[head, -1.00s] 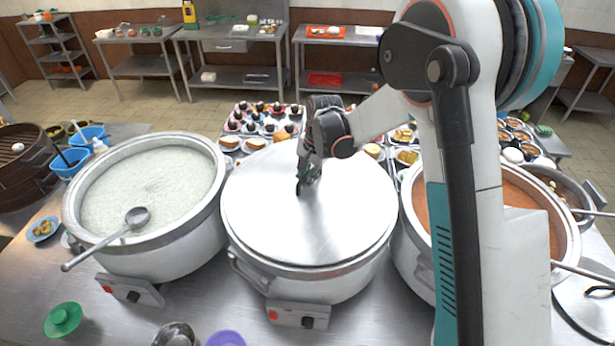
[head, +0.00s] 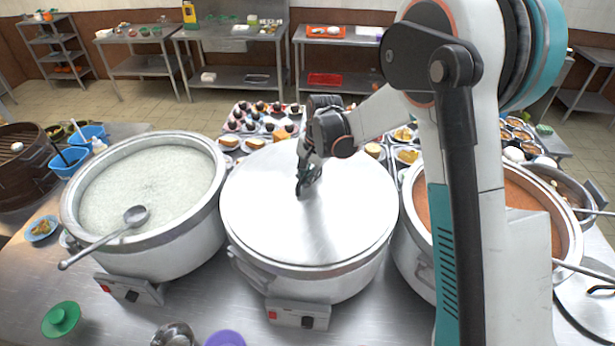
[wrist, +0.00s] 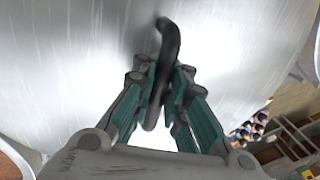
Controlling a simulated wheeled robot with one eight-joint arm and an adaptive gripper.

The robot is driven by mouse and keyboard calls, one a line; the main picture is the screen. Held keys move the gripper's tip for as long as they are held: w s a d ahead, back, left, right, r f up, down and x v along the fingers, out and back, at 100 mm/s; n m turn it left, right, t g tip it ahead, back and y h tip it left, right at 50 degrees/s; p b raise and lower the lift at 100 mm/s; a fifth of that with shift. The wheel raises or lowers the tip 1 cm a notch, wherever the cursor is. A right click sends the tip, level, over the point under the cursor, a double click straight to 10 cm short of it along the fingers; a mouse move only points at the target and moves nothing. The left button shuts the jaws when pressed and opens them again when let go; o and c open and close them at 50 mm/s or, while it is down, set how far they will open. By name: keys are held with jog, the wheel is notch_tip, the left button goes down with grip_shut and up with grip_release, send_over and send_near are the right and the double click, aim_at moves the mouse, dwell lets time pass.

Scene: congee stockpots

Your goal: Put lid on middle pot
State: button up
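A round, brushed-metal lid (head: 258,215) lies over the middle pot (head: 350,288) and covers its mouth. It looks level, with its edge along the pot's rim. It also fills much of the wrist view (wrist: 70,60). My gripper (head: 304,188) is at the lid's dark handle, near the lid's centre. In the wrist view, the fingers (wrist: 163,80) stand close on either side of the dark bar handle (wrist: 170,40). I cannot tell whether both pads press on it. The handle is mostly hidden by the fingers in the head view.
An open pot of pale congee (head: 150,185) with a ladle (head: 137,216) stands left. An open pot of orange-brown food (head: 514,210) stands right, partly behind my arm. Small dishes (head: 270,122) crowd behind the middle pot. A green lid-like object (head: 61,319) lies at the front left.

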jog(key=o, duration=0.5)
jog(key=r, duration=0.4)
jog(key=s+d+r, duration=0.1)
jog(key=r, duration=0.6)
jog(key=shift+s+d+r, duration=0.3)
jog(key=shift+d+r, duration=0.05)
jog(key=shift+r, duration=0.05)
